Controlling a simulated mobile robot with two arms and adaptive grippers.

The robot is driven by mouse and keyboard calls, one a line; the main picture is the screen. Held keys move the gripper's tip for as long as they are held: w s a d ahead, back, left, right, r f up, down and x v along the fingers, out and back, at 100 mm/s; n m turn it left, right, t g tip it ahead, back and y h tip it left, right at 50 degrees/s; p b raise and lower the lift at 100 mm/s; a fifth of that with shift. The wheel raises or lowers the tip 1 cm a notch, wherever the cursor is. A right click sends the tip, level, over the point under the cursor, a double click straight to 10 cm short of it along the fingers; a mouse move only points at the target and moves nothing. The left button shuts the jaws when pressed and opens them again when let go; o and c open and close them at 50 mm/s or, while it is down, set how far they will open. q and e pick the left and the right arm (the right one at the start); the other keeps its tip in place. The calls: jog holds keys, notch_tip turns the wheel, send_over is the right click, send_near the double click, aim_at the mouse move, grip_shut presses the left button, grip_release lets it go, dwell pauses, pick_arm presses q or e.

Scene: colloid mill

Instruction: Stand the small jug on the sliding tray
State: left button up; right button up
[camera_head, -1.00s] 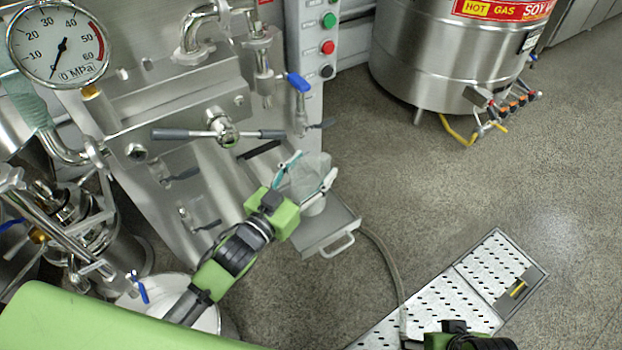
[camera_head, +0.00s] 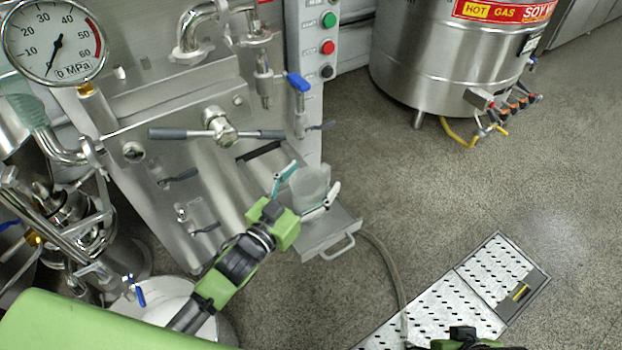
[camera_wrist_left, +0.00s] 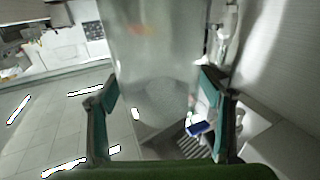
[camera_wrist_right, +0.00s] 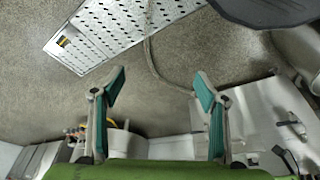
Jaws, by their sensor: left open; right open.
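The small jug (camera_head: 311,183) is translucent and stands upright on or just above the sliding tray (camera_head: 318,242) at the mill's foot. Its base is partly hidden by my gripper, so I cannot tell contact for sure. My left gripper (camera_head: 306,190) is open, with one finger on each side of the jug. In the left wrist view the jug (camera_wrist_left: 155,75) fills the space between the spread fingers. My right gripper (camera_wrist_right: 158,92) is open and empty, away from the jug; only a bit of it shows at the head view's bottom edge.
The mill's panel with a grey-handled valve (camera_head: 220,127) and a blue-handled tap (camera_head: 298,82) rises behind the tray. A white bucket (camera_head: 170,305) stands below my left arm. A hose (camera_head: 392,262) and drain grate (camera_head: 440,305) lie on the floor. A steel tank (camera_head: 445,60) stands behind.

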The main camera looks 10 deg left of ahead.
aim_at(297, 195)
pick_arm(q)
jog(key=shift+r, duration=0.2)
jog(key=v, duration=0.3)
jog(key=shift+s+a+f+p, duration=0.1)
jog(key=shift+s+a+p, duration=0.05)
jog(key=shift+s+p, duration=0.25)
jog(key=v, duration=0.8)
jog(key=shift+p, duration=0.45)
pick_arm(e)
jog(key=x, duration=0.3)
jog(key=shift+w+f, duration=0.1)
jog(key=shift+f, duration=0.15)
pick_arm(q)
jog(key=shift+s, duration=0.1)
pick_arm(e)
jog(key=shift+a, duration=0.1)
